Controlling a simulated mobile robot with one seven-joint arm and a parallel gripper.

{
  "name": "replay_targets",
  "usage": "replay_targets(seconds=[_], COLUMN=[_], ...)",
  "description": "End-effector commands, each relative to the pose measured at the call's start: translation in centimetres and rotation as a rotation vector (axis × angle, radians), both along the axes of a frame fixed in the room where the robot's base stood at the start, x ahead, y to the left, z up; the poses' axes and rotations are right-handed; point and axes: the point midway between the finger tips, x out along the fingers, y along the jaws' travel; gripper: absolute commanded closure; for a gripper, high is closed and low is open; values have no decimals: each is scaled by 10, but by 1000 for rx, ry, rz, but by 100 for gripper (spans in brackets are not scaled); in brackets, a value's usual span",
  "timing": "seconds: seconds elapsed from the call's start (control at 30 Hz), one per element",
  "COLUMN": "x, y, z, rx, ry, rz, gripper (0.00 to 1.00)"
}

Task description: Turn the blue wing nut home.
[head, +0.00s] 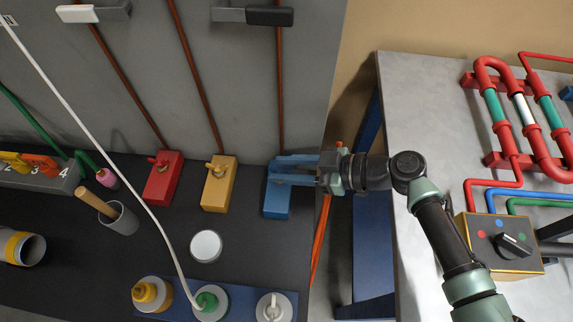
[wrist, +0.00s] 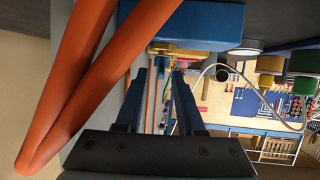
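The blue block (head: 277,203) is the rightmost of three coloured blocks along the foot of the grey panel. Its wing nut cannot be made out in the head view, where my gripper (head: 277,171) covers the block's upper part. My gripper reaches in from the right with its blue fingers pointing left. In the wrist view my gripper (wrist: 164,75) shows two fingers apart with a gap between them. A blue block face (wrist: 195,30) lies just above the fingertips there. I see nothing clearly held, and contact with the nut cannot be told.
A yellow block (head: 218,185) and a red block (head: 163,180) with wing nuts stand to the left. A white disc (head: 206,246) and a blue tray (head: 240,304) are in front. Orange tubes (wrist: 80,85) pass close beside my gripper. A grey table (head: 420,100) stands right.

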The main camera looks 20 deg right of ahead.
Motion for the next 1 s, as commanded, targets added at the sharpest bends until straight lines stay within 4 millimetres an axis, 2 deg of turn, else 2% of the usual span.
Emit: replay_targets(seconds=[0.07,0.27,0.3,0.73,1.0], x=[0,0,0,0,-2], y=[0,0,0,-1,0], z=[0,0,0,1,3], rx=[0,0,0,1,5], ry=[0,1,1,0,-2], rz=[0,0,0,-12,-118], gripper=[62,97,100,100,100])
